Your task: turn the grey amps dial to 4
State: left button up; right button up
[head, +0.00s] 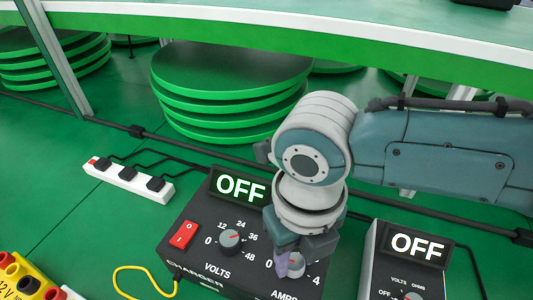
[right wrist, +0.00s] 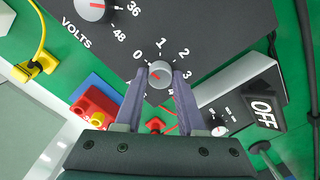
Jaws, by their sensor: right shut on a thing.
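The grey amps dial (right wrist: 160,74) is a small round knob on the black charger (right wrist: 215,25). In the right wrist view it sits between the two fingers of my right gripper (right wrist: 160,82), which are shut on its sides. Its short red pointer mark shows, lying roughly sideways towards the 0 side; the exact reading is hard to tell. The printed 0, 1, 2 and 3 are visible around it. In the head view my right gripper (head: 294,262) comes down over the dial and hides most of it, with the 4 showing beside it. My left gripper is not in view.
The volts dial (head: 230,240) is left of the amps dial, below a lit OFF display (head: 240,187) and beside a red switch (head: 184,234). A second unit (head: 410,260), also showing OFF, stands close on the right. A power strip (head: 128,180) and stacked green discs (head: 230,90) lie behind.

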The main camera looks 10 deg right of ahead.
jog(key=shift+c, duration=1.4)
grip_shut()
